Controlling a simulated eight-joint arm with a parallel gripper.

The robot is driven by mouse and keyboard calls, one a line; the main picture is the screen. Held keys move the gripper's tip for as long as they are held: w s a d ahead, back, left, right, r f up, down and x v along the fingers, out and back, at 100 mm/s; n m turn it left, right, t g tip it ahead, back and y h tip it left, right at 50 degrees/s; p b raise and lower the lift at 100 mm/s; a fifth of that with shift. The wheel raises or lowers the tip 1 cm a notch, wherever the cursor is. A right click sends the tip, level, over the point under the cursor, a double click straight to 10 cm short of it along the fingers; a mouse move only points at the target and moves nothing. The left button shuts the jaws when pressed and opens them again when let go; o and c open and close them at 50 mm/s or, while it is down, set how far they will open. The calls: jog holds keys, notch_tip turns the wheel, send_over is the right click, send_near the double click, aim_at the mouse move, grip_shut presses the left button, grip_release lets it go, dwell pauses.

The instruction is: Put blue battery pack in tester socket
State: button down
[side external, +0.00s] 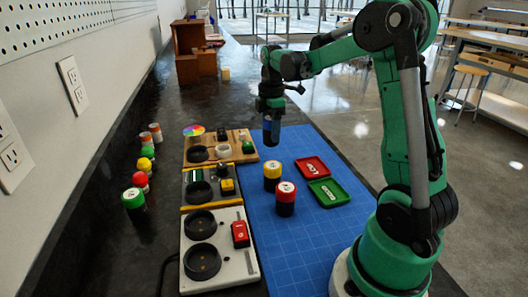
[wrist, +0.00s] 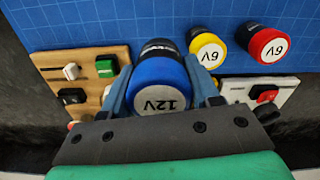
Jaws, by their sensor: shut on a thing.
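My gripper (side external: 271,113) is shut on the blue battery pack (side external: 271,130), held upright above the far part of the blue mat. In the wrist view the pack (wrist: 160,90) sits between the fingers, its white top marked 12V. Round black sockets show on three boards to the left: one on the wooden board (side external: 238,153), one on the grey board (side external: 212,198) and two on the white board (side external: 235,268). The white board's sockets (side external: 200,224) look empty. I cannot tell which board is the tester.
A yellow pack (side external: 272,178) and a red pack (side external: 286,205) stand on the mat (side external: 290,250). A red tray (side external: 312,167) and a green tray (side external: 328,192) lie right of them. Several small coloured cylinders line the left, near the wall.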

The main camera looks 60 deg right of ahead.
aim_at(269, 118)
notch_tip(269, 118, up, 10)
jog(key=shift+r, duration=0.1)
jog(key=shift+w+a+r, duration=0.1)
jog(key=shift+w+a, duration=0.05)
jog(key=shift+w, duration=0.05)
jog(key=shift+w+a+f+n, duration=0.75)
jog(key=shift+w+a+f, duration=0.55)
jog(key=shift+a+f, duration=1.5)
jog(key=shift+w+a+f+n, duration=0.8)
jog(key=shift+w+a+f, duration=0.45)
jog(key=shift+a+f, duration=1.55)
jog(key=shift+w+a+f+n, duration=0.75)
jog(key=shift+w+a+f, duration=0.55)
jog(key=shift+a+f, duration=1.5)
jog(key=shift+a, duration=0.5)
jog(key=shift+c, duration=2.4)
grip_release()
jog(key=shift+f, duration=0.1)
